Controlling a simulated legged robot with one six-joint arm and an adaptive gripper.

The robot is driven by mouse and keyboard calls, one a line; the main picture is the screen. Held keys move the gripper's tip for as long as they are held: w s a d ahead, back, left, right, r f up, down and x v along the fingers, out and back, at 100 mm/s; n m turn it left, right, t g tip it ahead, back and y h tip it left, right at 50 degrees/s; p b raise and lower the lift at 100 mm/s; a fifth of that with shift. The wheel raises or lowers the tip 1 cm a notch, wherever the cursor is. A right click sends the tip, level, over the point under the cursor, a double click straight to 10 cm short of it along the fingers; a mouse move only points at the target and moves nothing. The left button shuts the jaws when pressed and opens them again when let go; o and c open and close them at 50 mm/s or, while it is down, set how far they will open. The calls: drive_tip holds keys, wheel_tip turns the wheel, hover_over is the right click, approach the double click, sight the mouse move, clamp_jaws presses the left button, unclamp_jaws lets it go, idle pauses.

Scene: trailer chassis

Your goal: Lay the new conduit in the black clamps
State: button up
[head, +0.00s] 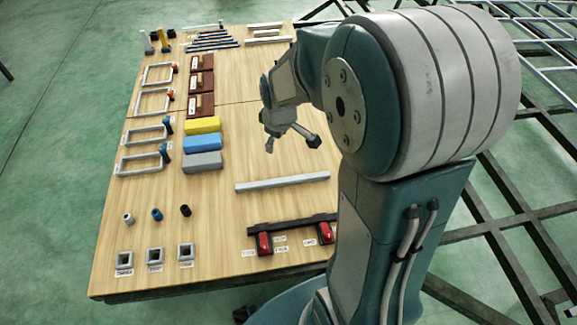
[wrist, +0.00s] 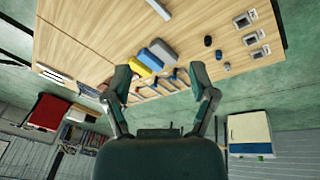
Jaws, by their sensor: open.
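A long pale grey square bar, which looks like the conduit (head: 282,183), lies flat on the wooden table, right of the middle. In front of it is a dark rail (head: 290,223) with a red-and-black clamp (head: 265,243) near its left end. A second red-and-black clamp (head: 325,232) is at the right, partly hidden by my arm. I cannot tell whether the clamps are open. My gripper (head: 291,142) is open and empty above the table, behind the bar and apart from it. Its spread fingers also show in the wrist view (wrist: 160,75).
Yellow (head: 202,125), blue (head: 202,142) and grey (head: 202,161) blocks stand left of my gripper. Pale frames and square sockets line the table's left side. Dark chassis beams (head: 510,210) lie to the right. The wood around the bar is clear.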

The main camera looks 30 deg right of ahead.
drive_tip(key=s+a+r+m+t, duration=0.1)
drive_tip(key=s+a+r+m, duration=0.2)
drive_tip(key=s+r, duration=0.4)
drive_tip(key=s+a+r+m+t, duration=0.1)
drive_tip(key=s+a+r+m, duration=0.2)
drive_tip(key=s+r, duration=0.4)
drive_tip(key=s, duration=0.5)
drive_tip(key=shift+m+t, duration=0.3)
drive_tip(key=shift+a, duration=0.1)
